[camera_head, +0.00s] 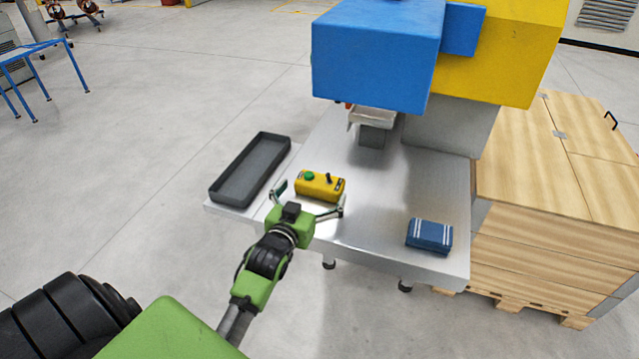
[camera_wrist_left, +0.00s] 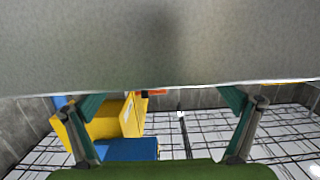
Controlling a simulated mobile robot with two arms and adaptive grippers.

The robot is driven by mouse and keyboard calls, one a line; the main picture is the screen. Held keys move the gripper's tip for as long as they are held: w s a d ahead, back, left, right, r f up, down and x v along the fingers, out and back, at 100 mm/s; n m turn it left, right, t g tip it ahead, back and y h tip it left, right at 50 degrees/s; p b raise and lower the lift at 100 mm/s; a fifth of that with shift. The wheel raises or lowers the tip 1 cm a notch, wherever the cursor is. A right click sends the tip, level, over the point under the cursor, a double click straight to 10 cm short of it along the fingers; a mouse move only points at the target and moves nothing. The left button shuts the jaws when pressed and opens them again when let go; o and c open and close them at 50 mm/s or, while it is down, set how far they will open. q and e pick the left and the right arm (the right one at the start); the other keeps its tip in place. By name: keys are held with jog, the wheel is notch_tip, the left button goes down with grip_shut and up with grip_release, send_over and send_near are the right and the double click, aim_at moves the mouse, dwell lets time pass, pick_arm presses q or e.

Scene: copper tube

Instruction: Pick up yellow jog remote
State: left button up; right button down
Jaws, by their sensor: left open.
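The yellow jog remote (camera_head: 325,187) lies on the metal table (camera_head: 375,225), near its left part in the head view. It has a green button and a short black stick on top. My left gripper (camera_head: 311,199) is open, on the near side of the remote, with its fingers spread toward the remote's two ends. I cannot tell whether they touch it. In the left wrist view the two fingers (camera_wrist_left: 165,110) stand wide apart with nothing visibly held, and I cannot make out the remote there. My right gripper is not in view.
A dark grey tray (camera_head: 214,190) lies left of the remote. A blue box with white stripes (camera_head: 430,235) sits at the table's right front. A blue and yellow machine (camera_head: 375,50) overhangs the back. A wooden crate (camera_head: 560,215) stands to the right.

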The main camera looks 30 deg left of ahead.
aim_at(317, 184)
pick_arm(q)
jog(key=x, duration=0.3)
jog(key=shift+w+f+p, duration=0.1)
jog(key=shift+w+p, duration=0.1)
jog(key=shift+p, duration=0.15)
jog(key=shift+s, duration=0.1)
jog(key=shift+c, duration=1.4)
jog(key=c, duration=0.9)
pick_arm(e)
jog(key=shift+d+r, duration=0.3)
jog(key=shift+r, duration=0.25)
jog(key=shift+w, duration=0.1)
